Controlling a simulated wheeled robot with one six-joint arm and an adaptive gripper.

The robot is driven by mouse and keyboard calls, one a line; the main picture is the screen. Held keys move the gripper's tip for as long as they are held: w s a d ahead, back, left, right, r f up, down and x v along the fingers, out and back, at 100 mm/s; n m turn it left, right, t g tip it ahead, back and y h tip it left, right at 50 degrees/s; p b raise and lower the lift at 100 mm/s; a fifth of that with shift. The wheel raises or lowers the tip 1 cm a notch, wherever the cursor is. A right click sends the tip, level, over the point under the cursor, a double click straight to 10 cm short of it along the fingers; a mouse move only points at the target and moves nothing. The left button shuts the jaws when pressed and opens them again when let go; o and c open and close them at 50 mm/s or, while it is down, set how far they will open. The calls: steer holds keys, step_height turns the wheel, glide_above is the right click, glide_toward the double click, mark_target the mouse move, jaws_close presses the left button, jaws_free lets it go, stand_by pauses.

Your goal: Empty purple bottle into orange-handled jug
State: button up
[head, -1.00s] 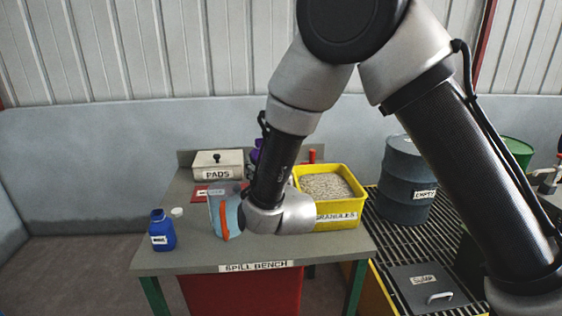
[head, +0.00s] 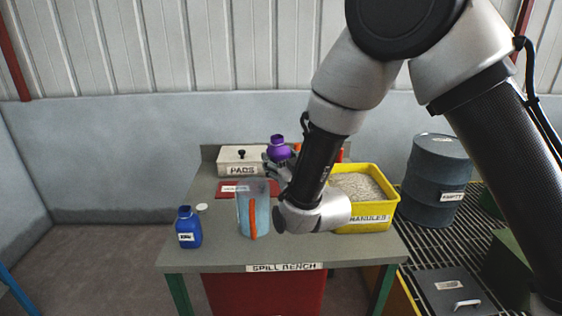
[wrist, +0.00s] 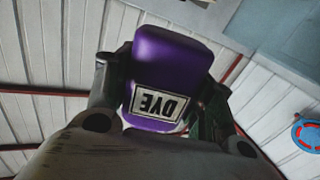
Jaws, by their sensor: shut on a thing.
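The purple bottle (head: 279,151) is held up behind and slightly right of the jug and looks about upright in the head view. Its lower part is hidden by my gripper (head: 279,165). In the wrist view the bottle (wrist: 170,62) sits between the two fingers (wrist: 160,105), its DYE label upside down in the picture. My gripper is shut on it. The clear jug (head: 246,214) stands on the bench, its orange handle facing the head camera, with light blue showing inside. The bottle is apart from the jug. Its opening is hidden in the wrist view.
A blue bottle (head: 188,230) and a white cap (head: 202,207) are left of the jug on the spill bench (head: 220,255). A PADS box (head: 235,158) and red mat (head: 230,189) lie behind. A yellow granules bin (head: 372,225) stands right; a grey drum (head: 435,175) is beyond.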

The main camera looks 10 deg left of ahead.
steer(key=n, duration=0.1)
steer(key=s+a+n, duration=0.1)
steer(key=n, duration=0.1)
steer(key=shift+a+r, duration=0.15)
steer(key=shift+r, duration=0.15)
steer(key=shift+w+n, duration=0.1)
steer(key=shift+n, duration=0.8)
steer(key=shift+w+d+n, duration=0.3)
steer(key=shift+d+n, duration=0.15)
steer(key=shift+n, duration=0.35)
steer(key=n, duration=0.2)
steer(key=d+n, duration=0.1)
steer(key=shift+w+f, duration=0.2)
steer(key=shift+w, duration=0.1)
steer(key=n, duration=0.3)
steer(key=shift+f, duration=0.25)
steer(key=shift+f+n, duration=0.35)
steer(key=shift+n, duration=0.6)
steer(key=shift+f+n, duration=0.3)
steer(key=shift+n, duration=0.65)
steer(key=shift+r+n, duration=0.2)
steer(key=shift+n, duration=0.4)
steer(key=shift+s+a+r+n, duration=0.2)
steer(key=shift+r+n, duration=0.25)
steer(key=shift+n, duration=0.35)
steer(key=shift+s+a+r+n, duration=0.1)
steer(key=shift+a+r+n, duration=0.1)
steer(key=shift+r+n, duration=0.45)
steer(key=shift+f, duration=0.25)
